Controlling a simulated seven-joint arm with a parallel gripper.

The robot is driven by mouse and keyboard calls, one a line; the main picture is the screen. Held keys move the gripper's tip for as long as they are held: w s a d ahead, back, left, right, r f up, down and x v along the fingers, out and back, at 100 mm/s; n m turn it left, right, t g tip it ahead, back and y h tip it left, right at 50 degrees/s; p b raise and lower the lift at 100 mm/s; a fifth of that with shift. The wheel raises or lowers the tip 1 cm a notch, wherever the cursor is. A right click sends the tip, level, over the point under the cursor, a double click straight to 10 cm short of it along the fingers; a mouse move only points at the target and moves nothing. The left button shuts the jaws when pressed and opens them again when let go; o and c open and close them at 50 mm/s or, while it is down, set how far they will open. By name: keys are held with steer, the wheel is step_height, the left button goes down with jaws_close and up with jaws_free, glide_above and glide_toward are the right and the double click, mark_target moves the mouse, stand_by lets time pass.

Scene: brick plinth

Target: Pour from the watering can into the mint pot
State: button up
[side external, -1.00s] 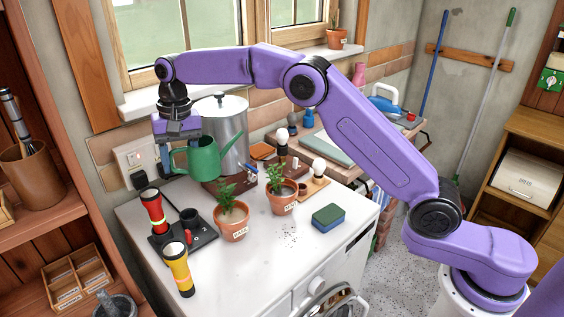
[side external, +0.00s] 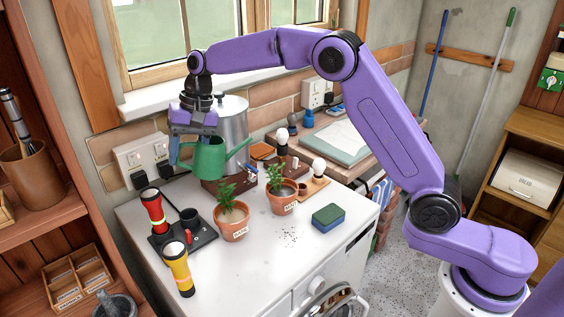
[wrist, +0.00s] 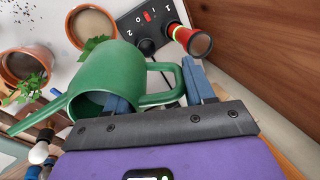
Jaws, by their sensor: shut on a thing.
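My gripper (side external: 182,149) is shut on the handle of the green watering can (side external: 210,159), above the back of the white worktop. The can looks about level, its spout pointing right in the side view. It also shows in the wrist view (wrist: 108,68), the handle between the fingers (wrist: 153,80). Two terracotta pots with green plants stand on the worktop, in front of the can: a front one (side external: 231,225) and one further right (side external: 282,200). Their labels are too small to read surely, so I cannot tell which is mint.
A metal pot (side external: 234,122) stands behind the can. A blue-green sponge (side external: 328,217) lies right of the pots. Lamp bulbs stand behind them.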

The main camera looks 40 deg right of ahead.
mark_target(197, 151)
steer(key=shift+s+d+r+y, duration=0.2)
steer(key=shift+d+r+y, duration=0.2)
steer(key=shift+d+y, duration=0.2)
steer(key=shift+s+d+r+y, duration=0.1)
steer(key=shift+d+r+y, duration=0.05)
steer(key=shift+d+y, duration=0.15)
steer(key=shift+s+d+r+t+y, duration=0.2)
steer(key=shift+d+r+t+y, duration=0.1)
steer(key=shift+d+t+y, duration=0.35)
stand_by(1.5)
steer(key=shift+s+d+r+y, duration=0.15)
steer(key=shift+s+d+y, duration=0.1)
steer(key=shift+d+y, duration=0.35)
steer(key=shift+d, duration=0.3)
steer(key=shift+a, duration=0.1)
steer(key=a, duration=0.1)
steer(key=a+h, duration=0.1)
steer(key=w+a+f+h, duration=0.1)
steer(key=shift+g, duration=0.35)
steer(key=shift+w+a+f+g+h, duration=0.2)
steer(key=shift+a+f+h, duration=0.1)
steer(key=shift+a+h, duration=0.35)
steer(key=shift+w+a+f+g+h, duration=0.25)
steer(key=shift+a+h, duration=0.2)
steer(key=shift+h, duration=0.25)
steer(key=shift+w+a+f+g+h, duration=0.1)
steer(key=shift+a+f+g+h, duration=0.15)
steer(key=shift+a+f+h, duration=0.6)
